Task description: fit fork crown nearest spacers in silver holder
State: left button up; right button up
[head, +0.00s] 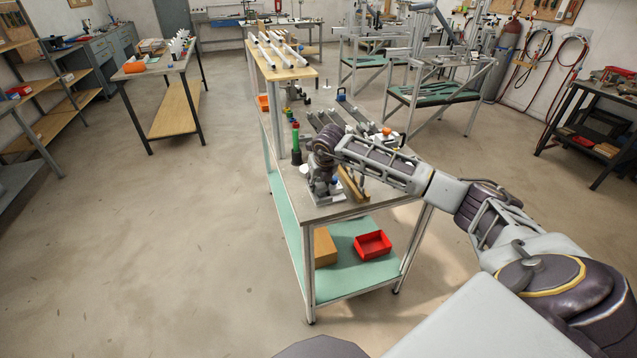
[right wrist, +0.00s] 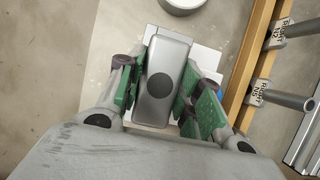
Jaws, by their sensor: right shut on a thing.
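In the right wrist view a grey, rounded oblong block with a dark round spot, which looks like the fork crown (right wrist: 168,55), lies between the green pads of my right gripper (right wrist: 160,90). My right gripper is shut on it. In the head view this gripper (head: 322,182) is low over the near end of the workbench, and the crown is too small to make out there. White pieces (right wrist: 205,60) show beneath and beside the crown. I cannot tell the silver holder or the spacers for certain, nor whether the crown touches anything below. My left gripper is not in view.
A wooden strip (right wrist: 258,65) with labels and grey tubes stands close to the right of the gripper. Behind it on the bench are grey rails (head: 330,122) and a green-and-red upright (head: 296,138). A red bin (head: 372,245) sits on the lower shelf. The floor left is clear.

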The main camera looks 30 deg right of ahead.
jog(key=shift+s+f, duration=0.35)
jog(key=shift+f, duration=0.5)
jog(key=o, duration=1.2)
jog(key=shift+w+f+g, duration=0.2)
jog(key=shift+w+g, duration=0.05)
jog(key=shift+g, duration=0.05)
jog(key=shift+r, duration=0.2)
jog(key=shift+s+r, duration=0.1)
jog(key=shift+r, duration=0.1)
jog(key=v, duration=1)
jog(key=shift+a+r, duration=0.1)
jog(key=shift+r, duration=0.15)
jog(key=shift+s+a+r, duration=0.1)
jog(key=shift+s+r, duration=0.1)
jog(key=shift+r, duration=0.45)
jog(key=shift+a, duration=0.1)
